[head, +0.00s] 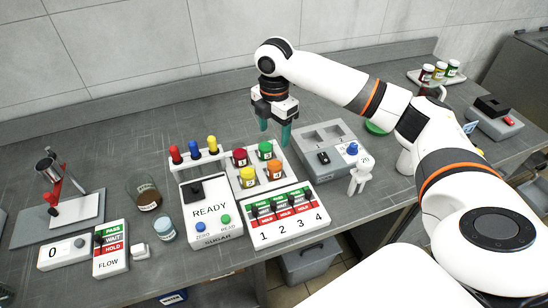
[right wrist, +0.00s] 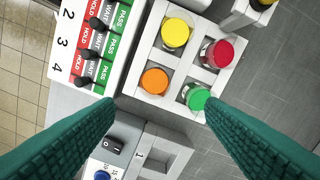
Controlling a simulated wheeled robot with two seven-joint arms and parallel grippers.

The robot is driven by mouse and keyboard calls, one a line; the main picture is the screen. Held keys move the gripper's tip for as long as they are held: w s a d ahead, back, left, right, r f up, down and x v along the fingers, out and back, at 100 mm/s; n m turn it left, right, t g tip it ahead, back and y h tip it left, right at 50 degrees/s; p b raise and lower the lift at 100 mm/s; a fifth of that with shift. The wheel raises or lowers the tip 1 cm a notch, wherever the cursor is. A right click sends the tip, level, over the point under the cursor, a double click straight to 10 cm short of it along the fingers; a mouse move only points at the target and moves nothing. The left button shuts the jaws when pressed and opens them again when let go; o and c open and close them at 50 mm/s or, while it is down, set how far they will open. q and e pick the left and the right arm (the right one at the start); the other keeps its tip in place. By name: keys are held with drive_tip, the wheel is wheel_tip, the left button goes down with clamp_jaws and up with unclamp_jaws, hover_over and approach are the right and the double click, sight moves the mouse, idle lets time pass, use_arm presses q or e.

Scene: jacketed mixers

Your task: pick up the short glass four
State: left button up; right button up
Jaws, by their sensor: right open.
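The white tray (head: 262,186) holds several small jars in separate slots: red-capped (head: 240,156), green-capped (head: 265,150), yellow-capped (head: 247,173) and orange-capped (head: 274,167). The orange-capped one seems to be labelled 4, but the print is small. In the right wrist view the orange cap (right wrist: 155,81) and green cap (right wrist: 197,98) are nearest my fingers. My right gripper (head: 275,131) is open and empty, above and behind the tray, with its green fingers pointing down. The fingertips touch no jar. My left gripper is not in view.
A grey box (head: 328,173) with slots and a blue knob stands right of the tray. A READY device (head: 209,212) stands left, and a numbered switch panel (head: 289,222) in front. A brown glass (head: 149,195) and a bluish glass (head: 165,228) stand further left.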

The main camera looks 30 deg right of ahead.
hover_over(275, 162)
drive_tip(key=s+a, duration=0.1)
wheel_tip(275, 162, down, 5)
drive_tip(key=f, duration=0.1)
drive_tip(key=f+p, duration=0.1)
drive_tip(key=f, duration=0.1)
drive_tip(key=f+p, duration=0.1)
drive_tip(key=f, duration=0.1)
drive_tip(key=shift+s, duration=0.25)
drive_tip(key=shift+f, duration=0.6)
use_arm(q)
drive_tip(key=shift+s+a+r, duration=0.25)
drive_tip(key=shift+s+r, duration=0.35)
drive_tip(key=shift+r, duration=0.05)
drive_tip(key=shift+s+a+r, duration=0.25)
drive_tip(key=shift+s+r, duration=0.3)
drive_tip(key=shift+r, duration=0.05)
use_arm(e)
drive_tip(key=c, duration=1.1)
